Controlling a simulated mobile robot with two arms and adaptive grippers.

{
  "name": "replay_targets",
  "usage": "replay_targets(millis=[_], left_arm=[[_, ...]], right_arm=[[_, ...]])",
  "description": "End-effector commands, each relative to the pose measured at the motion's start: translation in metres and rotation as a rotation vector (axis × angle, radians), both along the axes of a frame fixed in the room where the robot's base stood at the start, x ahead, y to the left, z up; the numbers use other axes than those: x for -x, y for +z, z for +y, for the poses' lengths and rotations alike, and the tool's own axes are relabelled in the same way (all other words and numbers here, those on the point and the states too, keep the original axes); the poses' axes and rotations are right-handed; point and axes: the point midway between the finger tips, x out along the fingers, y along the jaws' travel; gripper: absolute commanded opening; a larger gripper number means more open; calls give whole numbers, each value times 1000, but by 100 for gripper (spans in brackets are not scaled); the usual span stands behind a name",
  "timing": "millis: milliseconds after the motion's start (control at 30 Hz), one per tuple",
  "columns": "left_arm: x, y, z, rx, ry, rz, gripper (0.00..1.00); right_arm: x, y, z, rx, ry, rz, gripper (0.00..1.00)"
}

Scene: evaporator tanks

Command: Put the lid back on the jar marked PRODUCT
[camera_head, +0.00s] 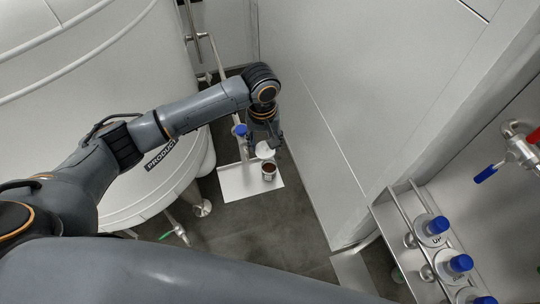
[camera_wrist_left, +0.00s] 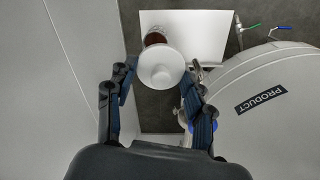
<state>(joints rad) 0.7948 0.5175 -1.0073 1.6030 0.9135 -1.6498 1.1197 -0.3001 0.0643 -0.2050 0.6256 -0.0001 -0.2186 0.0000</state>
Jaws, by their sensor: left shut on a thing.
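A small jar with brown contents (camera_head: 268,174) stands open on a white plate-like surface (camera_head: 236,184), beside the big tank marked PRODUCT (camera_head: 160,155). No marking on the jar itself can be read. My left gripper (camera_head: 265,143) is shut on a round white lid (camera_head: 265,151), held near the jar, just behind it in the head view. In the left wrist view the lid (camera_wrist_left: 160,70) sits between the fingertips of my left gripper (camera_wrist_left: 160,76) and covers part of the jar (camera_wrist_left: 154,39). I cannot tell the height gap between lid and jar. My right gripper is not in view.
A pale wall panel (camera_head: 345,90) rises close to the right of the white surface. A rack at the lower right holds blue-capped bottles (camera_head: 433,230). Valves with a blue handle (camera_head: 485,174) and a green handle (camera_head: 166,235) stick out. Some white surface around the jar is bare.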

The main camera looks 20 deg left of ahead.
Motion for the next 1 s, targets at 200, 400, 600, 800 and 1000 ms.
replay_targets(millis=[200, 400, 600, 800, 1000], left_arm=[[-10, -15, 1, -11, 44, 15, 39], [-14, -27, 4, -22, 67, 21, 39], [-14, -35, 4, -23, 68, 22, 39], [-14, -48, 5, -24, 68, 21, 39], [-14, -63, 5, -24, 66, 21, 39]], right_arm=[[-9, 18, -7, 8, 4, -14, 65], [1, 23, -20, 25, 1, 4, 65], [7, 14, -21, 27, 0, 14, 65], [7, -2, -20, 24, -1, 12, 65], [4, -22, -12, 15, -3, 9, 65]])
